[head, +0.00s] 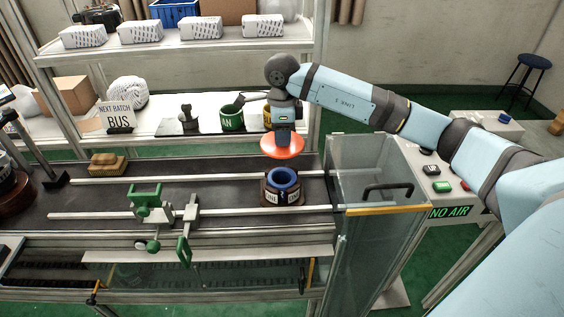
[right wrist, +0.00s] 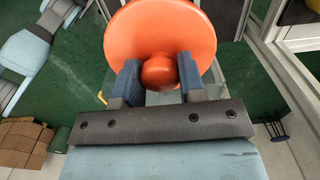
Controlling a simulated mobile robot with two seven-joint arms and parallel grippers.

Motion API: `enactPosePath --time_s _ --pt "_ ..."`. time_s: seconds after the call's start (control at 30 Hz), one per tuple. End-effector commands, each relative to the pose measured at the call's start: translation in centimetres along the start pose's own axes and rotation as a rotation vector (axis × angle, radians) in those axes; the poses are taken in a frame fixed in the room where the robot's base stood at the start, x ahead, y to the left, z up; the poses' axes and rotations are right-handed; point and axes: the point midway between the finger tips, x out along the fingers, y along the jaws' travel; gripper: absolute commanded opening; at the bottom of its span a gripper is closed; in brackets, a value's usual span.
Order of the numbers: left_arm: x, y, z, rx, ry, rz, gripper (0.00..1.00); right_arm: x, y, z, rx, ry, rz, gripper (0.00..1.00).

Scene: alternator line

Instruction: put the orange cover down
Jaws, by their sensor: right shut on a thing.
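The orange cover (head: 283,145) is a round disc with a knob. My right gripper (head: 283,127) is shut on that knob and holds the cover in the air. In the head view the cover shows just above and behind a brown ring-shaped holder with a blue rim (head: 284,184) on the dark conveyor; a gap shows between them. In the right wrist view the orange cover (right wrist: 160,40) fills the top middle, its knob between the two blue finger pads of my right gripper (right wrist: 160,75). My left gripper is not in view.
A green clamp fixture (head: 150,205) sits on the conveyor rails at left. A clear-walled box with a yellow edge (head: 375,190) stands right of the holder. A shelf behind bears a green cup (head: 231,119) and a sign (head: 117,115). A brush (head: 107,163) lies at the conveyor's far left.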

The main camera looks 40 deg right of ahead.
Motion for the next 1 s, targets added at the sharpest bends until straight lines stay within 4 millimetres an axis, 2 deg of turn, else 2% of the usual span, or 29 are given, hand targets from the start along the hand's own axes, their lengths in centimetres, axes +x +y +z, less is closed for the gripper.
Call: enactPosePath --time_s 0.03,0.1,0.2,0.43,0.63,1.0 --pt "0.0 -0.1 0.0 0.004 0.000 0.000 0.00 1.4 0.1 -0.1 0.000 0.002 0.004 0.13" --pt "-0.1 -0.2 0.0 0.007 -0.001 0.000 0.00 2.8 0.1 0.0 0.001 0.002 0.003 0.13" --pt "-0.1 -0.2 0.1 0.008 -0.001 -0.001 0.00 4.3 0.1 0.0 -0.001 0.001 0.002 0.13" --pt "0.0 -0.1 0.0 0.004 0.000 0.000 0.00 5.9 0.1 0.0 -0.001 0.000 0.001 0.13" --pt "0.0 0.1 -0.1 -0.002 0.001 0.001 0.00 8.9 0.1 0.0 0.000 0.001 0.003 0.13" --pt "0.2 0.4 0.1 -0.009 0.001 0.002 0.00 9.7 0.0 0.0 -0.002 0.000 -0.001 0.13"
